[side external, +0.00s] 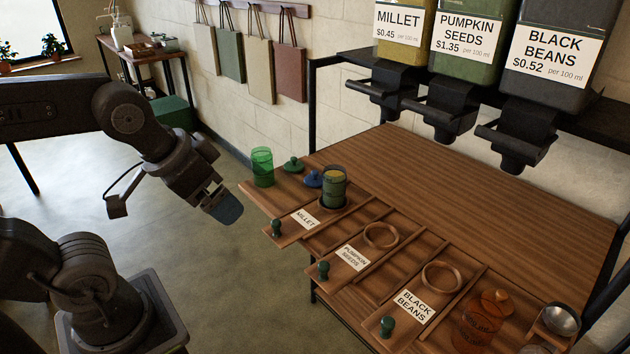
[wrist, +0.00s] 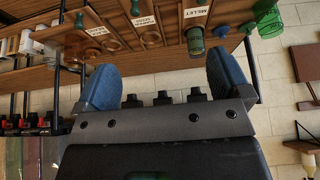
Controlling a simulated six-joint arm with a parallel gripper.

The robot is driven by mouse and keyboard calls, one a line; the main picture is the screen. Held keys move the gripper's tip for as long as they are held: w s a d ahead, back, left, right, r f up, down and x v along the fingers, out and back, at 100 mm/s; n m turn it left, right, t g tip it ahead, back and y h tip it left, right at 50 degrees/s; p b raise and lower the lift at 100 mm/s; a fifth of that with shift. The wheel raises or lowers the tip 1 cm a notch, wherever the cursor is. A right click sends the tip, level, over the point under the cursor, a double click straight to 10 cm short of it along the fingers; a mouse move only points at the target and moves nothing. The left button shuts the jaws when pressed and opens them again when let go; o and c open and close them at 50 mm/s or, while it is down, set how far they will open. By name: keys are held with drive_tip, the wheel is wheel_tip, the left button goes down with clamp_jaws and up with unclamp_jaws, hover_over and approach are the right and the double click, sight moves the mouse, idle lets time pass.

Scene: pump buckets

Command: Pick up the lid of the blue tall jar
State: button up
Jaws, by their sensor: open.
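A blue lid (side external: 314,179) with a knob lies on the wooden counter in the side view, just left of a filled jar. It also shows small near the top of the wrist view (wrist: 221,31). The filled jar (side external: 334,188) looks dark greenish, holds something yellowish, and stands open behind the MILLET label; whether its glass is blue I cannot tell. My gripper (side external: 223,206) is open and empty, in the air left of the counter and apart from the lid. Its two blue fingers stand wide apart in the wrist view (wrist: 165,80).
An open green jar (side external: 262,168) and a green lid (side external: 293,164) stand left of the blue lid. An orange jar (side external: 480,322) is at the front right. Dispensers (side external: 385,92) hang above the counter. The floor (side external: 235,270) below my gripper is clear.

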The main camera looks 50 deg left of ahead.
drive_tip(key=n+g+y, duration=0.2)
drive_tip(key=n+g, duration=0.1)
drive_tip(key=n, duration=0.6)
hover_over(315, 173)
drive_tip(key=s+d, duration=0.2)
wheel_tip(315, 173, down, 10)
drive_tip(key=x, duration=0.7)
drive_tip(key=shift+a+f, duration=0.1)
drive_tip(key=shift+f, duration=0.2)
drive_tip(key=shift+s+x, duration=0.15)
drive_tip(key=shift+x, duration=1.25)
drive_tip(key=shift+s+x, duration=0.15)
drive_tip(key=shift+x, duration=1.3)
drive_tip(key=shift+c, duration=0.3)
